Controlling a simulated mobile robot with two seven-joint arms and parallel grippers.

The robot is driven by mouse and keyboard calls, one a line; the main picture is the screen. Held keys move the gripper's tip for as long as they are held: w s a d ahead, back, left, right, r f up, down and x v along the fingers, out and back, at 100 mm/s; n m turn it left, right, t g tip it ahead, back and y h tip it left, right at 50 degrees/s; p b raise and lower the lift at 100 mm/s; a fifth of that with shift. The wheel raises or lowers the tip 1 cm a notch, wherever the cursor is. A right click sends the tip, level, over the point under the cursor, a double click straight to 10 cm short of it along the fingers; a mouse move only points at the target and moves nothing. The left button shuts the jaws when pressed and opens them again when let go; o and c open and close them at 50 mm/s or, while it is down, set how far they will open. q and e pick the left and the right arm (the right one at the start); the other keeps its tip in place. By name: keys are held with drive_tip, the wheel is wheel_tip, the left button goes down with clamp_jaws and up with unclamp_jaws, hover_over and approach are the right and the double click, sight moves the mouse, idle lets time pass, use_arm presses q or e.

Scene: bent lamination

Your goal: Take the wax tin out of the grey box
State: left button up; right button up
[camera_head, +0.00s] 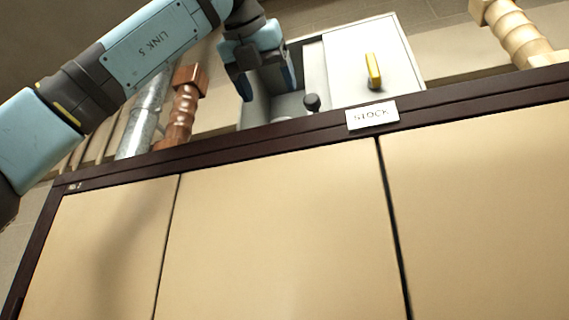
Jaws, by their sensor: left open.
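The grey box (413,62) stands on top of the cabinet. Its right part is covered by a pale panel with a yellow handle (373,71), and its left part is open. My left gripper (267,84) points down over the open part, its fingers apart, with nothing seen between them. A grey rounded thing (289,104) shows low in the opening, just below the right finger. It may be the wax tin, but I cannot tell. The front edge hides its lower part. My right gripper is not in view.
A dark round knob (312,102) stands at the opening's right side. A copper-brown threaded piece (183,108) and a metal cylinder (143,122) stand left of the box. A pale wooden screw (516,32) is at the far right. A "STOCK" label (372,115) sits on the cabinet's dark edge.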

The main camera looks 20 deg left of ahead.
use_arm(q)
drive_tip(key=p+x, duration=0.1)
drive_tip(key=x, duration=0.2)
drive_tip(key=shift+w+d+f, duration=0.1)
drive_tip(key=shift+w+f, duration=0.05)
drive_tip(key=shift+f, duration=0.05)
drive_tip(key=x, duration=0.1)
drive_tip(key=p+x, duration=0.1)
drive_tip(key=x, duration=0.1)
drive_tip(key=shift+w+f, duration=0.15)
drive_tip(key=shift+f, duration=0.25)
drive_tip(key=shift+w+f, duration=0.2)
drive_tip(key=shift+w, duration=0.25)
drive_tip(key=shift+s+r, duration=0.1)
drive_tip(key=shift+s, duration=0.25)
drive_tip(key=shift+c, duration=1.2)
drive_tip(key=shift+s, duration=0.1)
drive_tip(key=c, duration=0.6)
